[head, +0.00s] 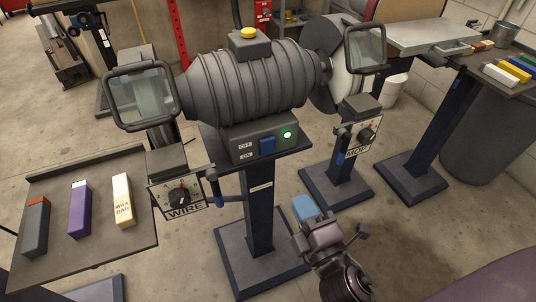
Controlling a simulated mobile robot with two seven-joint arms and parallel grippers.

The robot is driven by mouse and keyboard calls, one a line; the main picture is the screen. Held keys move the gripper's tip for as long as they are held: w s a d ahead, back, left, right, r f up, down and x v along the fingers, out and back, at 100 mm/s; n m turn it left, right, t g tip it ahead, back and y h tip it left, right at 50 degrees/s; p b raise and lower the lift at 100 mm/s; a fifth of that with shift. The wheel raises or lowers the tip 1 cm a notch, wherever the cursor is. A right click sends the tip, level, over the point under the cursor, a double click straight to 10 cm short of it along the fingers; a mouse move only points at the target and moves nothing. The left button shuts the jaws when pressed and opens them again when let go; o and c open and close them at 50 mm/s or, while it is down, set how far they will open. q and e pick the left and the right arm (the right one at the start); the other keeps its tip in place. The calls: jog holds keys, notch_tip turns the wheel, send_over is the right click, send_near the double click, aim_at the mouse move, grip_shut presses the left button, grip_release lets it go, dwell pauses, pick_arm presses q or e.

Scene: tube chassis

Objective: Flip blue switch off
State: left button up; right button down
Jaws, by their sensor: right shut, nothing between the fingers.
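The blue switch (267,146) is a rocker on the front of the grey control box (250,131) under the ribbed grinder motor (250,85). An OFF label is at its upper left and an ON label at its lower left. A green lamp (287,134) to its right is lit. I cannot tell from this view which way the rocker is tilted. My right gripper (304,208) comes up from the bottom, below and right of the switch, apart from it. Its fingers are shut and empty, with blue at the tips. My left gripper is not in view.
A clear guard (143,97) and a WIRE dial panel (181,196) stand left of the switch. Another guard (366,48) and dial panel (358,135) stand right. A tray (90,245) holds several bars at left. Air before the switch is clear.

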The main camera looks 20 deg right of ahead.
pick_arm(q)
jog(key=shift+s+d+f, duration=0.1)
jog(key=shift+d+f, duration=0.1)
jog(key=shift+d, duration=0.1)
pick_arm(e)
jog(key=shift+n, duration=0.4)
jog(key=shift+w, duration=0.1)
jog(key=p, duration=0.3)
send_near(270, 143)
jog(key=w, duration=0.6)
jog(key=shift+r, duration=0.35)
jog(key=shift+w, duration=0.7)
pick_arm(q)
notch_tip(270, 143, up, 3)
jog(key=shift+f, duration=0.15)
